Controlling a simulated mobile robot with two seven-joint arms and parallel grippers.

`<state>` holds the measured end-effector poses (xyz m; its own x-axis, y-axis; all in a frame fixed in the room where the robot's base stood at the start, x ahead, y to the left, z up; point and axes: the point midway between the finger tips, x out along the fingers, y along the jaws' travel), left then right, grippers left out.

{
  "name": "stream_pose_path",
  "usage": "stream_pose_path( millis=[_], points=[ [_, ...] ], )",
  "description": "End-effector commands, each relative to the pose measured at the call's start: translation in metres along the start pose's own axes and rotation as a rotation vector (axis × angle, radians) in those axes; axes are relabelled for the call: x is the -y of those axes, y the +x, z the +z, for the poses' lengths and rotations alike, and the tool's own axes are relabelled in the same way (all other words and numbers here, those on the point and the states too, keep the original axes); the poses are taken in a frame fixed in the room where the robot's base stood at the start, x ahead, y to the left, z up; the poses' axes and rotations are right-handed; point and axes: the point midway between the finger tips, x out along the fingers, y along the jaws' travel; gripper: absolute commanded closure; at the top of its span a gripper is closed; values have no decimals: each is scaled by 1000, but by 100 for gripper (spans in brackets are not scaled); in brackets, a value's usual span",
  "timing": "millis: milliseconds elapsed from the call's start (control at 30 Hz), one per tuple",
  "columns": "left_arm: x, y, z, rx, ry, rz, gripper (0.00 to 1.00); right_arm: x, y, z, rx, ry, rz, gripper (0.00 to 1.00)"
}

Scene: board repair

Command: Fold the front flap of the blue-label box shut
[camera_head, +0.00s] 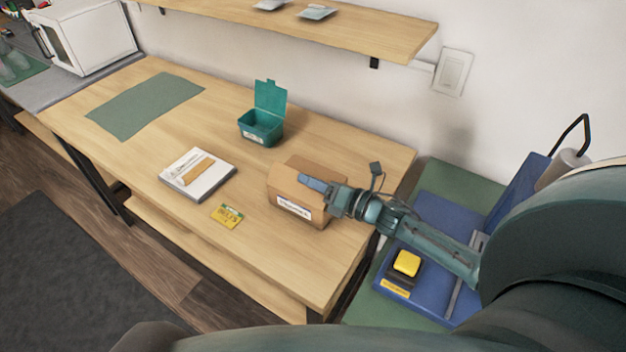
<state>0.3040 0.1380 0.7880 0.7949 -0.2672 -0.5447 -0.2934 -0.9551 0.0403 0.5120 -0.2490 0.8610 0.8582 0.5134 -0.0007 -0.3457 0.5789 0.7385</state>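The brown cardboard box (283,193) stands on the wooden table near its right end. A pale label with dark edging (294,207) is on its front face. The top looks mostly covered, but my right gripper hides its right part, so I cannot tell how each flap lies. My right gripper (316,185) reaches in from the right, with its blue-grey fingertips over the box top, touching it or just above it. Its fingers overlap in this view, so their opening does not show. My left gripper is not in view.
An open teal bin (262,125) with a raised lid stands behind the box. A blue tray (431,302) with a yellow block (407,263) is at right. The table's left front is clear.

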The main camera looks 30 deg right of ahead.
Motion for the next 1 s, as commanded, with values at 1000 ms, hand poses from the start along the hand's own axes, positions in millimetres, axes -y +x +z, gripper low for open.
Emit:
stream_pose_path(
  millis=[1000],
  points=[
    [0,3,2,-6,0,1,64,8,0,-1,1,119,-1,100]
  ],
)
